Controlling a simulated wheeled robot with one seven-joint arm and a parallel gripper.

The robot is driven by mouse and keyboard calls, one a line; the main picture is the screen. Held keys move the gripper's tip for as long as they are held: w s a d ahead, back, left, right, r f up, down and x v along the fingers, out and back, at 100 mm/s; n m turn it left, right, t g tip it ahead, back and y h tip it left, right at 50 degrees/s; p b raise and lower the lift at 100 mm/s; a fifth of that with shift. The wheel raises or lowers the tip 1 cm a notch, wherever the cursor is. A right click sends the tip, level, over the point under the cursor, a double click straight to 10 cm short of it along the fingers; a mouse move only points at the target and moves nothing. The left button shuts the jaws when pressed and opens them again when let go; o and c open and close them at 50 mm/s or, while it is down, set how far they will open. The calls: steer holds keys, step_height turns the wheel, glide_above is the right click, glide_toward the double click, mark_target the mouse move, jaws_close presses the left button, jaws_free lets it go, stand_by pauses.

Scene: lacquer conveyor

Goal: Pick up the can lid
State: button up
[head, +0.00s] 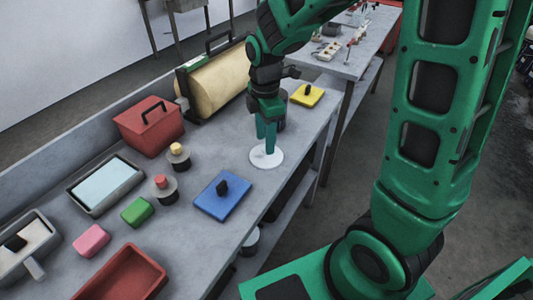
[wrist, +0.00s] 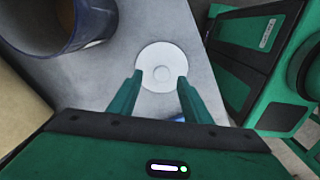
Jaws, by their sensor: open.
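The can lid (head: 267,157) is a flat white disc lying on the grey bench near its front edge. In the wrist view the lid (wrist: 162,55) shows a small round raised centre. My gripper (head: 266,148) points down over the lid. In the wrist view my gripper's two green fingers (wrist: 160,85) are apart, one on each side of the lid's near part, with nothing held between them. I cannot tell whether the fingertips touch the lid.
A dark can (wrist: 85,30) stands close to the lid. A blue plate with a black knob (head: 222,195) and a yellow one (head: 307,95) lie nearby. A beige roll (head: 218,80) and a red box (head: 149,126) stand behind. The bench's front edge is close.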

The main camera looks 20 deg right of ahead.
steer(key=shift+f, duration=1.45)
steer(key=shift+c, duration=0.2)
jaws_close()
